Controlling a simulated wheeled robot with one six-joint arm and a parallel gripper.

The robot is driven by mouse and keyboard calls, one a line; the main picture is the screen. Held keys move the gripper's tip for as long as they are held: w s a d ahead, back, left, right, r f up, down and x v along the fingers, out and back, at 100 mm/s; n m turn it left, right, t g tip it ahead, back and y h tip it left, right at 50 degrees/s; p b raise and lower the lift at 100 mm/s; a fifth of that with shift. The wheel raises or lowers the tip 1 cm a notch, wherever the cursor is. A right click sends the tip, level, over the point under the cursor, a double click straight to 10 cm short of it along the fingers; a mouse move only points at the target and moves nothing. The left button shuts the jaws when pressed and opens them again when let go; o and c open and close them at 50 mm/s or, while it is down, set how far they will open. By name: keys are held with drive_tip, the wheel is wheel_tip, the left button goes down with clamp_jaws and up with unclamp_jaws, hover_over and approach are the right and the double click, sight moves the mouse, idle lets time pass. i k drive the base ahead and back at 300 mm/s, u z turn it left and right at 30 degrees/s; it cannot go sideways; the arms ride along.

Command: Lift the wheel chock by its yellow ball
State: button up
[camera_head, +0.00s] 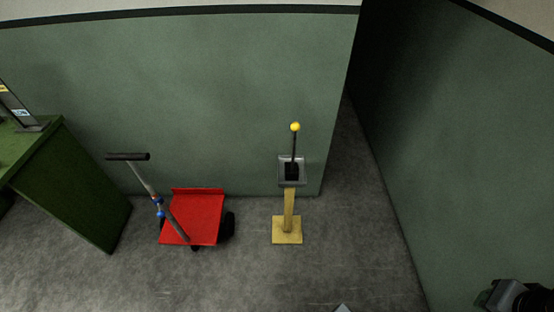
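The wheel chock (291,170) appears as a small dark block in a grey tray (300,181) on top of a yellow post. A thin dark rod rises upright from it and ends in a yellow ball (295,127). The ball stands clear in front of the green wall, with nothing touching it. The tray's rim hides the lower part of the block. I see no gripper fingers in this view. A grey and black piece at the bottom right corner is cut off by the frame and may be part of my arm.
The yellow post (289,207) stands on a square base on the grey floor. A red cart (197,217) with a tilted handle stands left of it. A green bench (72,190) is at far left. Green walls close off the back and right; the front floor is mostly clear.

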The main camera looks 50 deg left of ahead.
sight(292, 169)
drive_tip(key=u, duration=0.9)
drive_tip(key=i, duration=0.9)
drive_tip(key=u, duration=1.45)
drive_tip(key=i, duration=0.35)
drive_tip(key=u, duration=0.25)
